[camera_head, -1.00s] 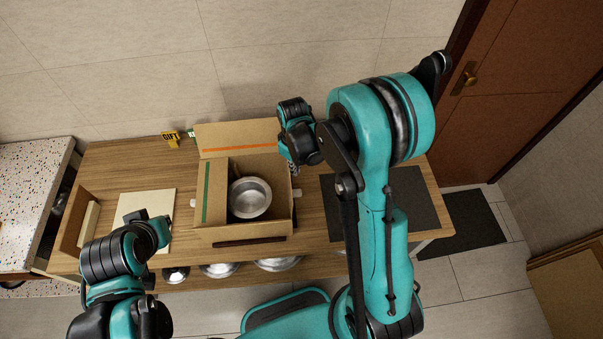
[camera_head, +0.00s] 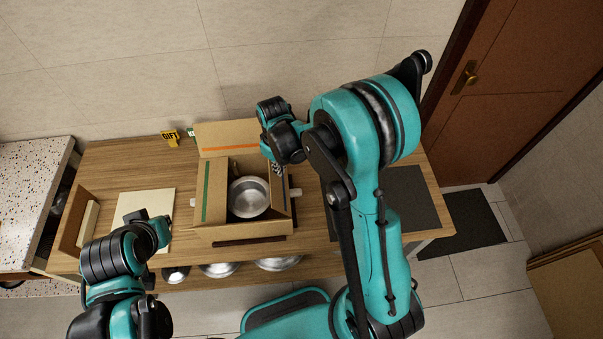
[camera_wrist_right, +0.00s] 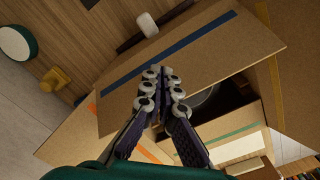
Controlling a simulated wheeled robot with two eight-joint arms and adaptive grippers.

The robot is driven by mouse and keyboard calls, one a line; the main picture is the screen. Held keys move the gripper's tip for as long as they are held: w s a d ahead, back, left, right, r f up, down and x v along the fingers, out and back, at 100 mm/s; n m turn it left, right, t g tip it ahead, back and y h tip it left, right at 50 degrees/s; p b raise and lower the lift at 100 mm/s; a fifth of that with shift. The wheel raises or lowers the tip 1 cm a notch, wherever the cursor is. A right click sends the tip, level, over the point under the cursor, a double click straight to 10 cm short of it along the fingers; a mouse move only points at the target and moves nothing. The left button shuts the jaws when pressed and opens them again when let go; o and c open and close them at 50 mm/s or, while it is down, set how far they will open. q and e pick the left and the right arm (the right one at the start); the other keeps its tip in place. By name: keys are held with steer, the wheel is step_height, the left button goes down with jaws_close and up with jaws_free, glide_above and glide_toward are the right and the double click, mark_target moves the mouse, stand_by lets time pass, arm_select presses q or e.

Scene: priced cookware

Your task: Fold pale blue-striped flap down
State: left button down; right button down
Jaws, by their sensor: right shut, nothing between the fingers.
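The blue-striped flap (camera_wrist_right: 190,62) is a brown cardboard panel with a dark blue stripe, large in the right wrist view. In the head view it is the right-hand flap (camera_head: 282,196) of the open box (camera_head: 245,231), tilted inward beside the pot. My right gripper (camera_head: 278,168) is shut and empty at the flap's far end. In the right wrist view its fingertips (camera_wrist_right: 164,82) lie over the flap, seemingly against it; contact is hard to tell. A metal pot (camera_head: 249,198) sits in the box. My left gripper (camera_head: 152,222) is left of the box; its fingers are unclear.
The orange-striped far flap (camera_head: 227,136) stands up. A pale square board (camera_head: 143,201) lies to the left, a dark mat (camera_head: 408,198) to the right.

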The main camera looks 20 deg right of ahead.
steer(key=shift+a, duration=0.1)
steer(key=shift+w+a+f+b, duration=0.25)
steer(key=shift+a+f+b, duration=0.3)
steer(key=shift+a, duration=0.6)
steer(key=shift+w+a+f+b, duration=0.15)
steer(key=shift+a+f+b, duration=0.35)
steer(key=shift+f, duration=0.05)
steer(key=shift+w+a+f+b, duration=0.15)
steer(key=shift+a+f+b, duration=0.3)
steer(key=shift+f+b, duration=0.05)
steer(key=shift+w+a+f+b, duration=0.1)
steer(key=shift+a+f+b, duration=0.2)
steer(key=shift+f+b, duration=0.35)
steer(key=shift+w+a+f+b, duration=0.1)
steer(key=shift+a+f+b, duration=0.15)
steer(key=shift+f+b, duration=0.35)
steer(key=shift+f, duration=0.15)
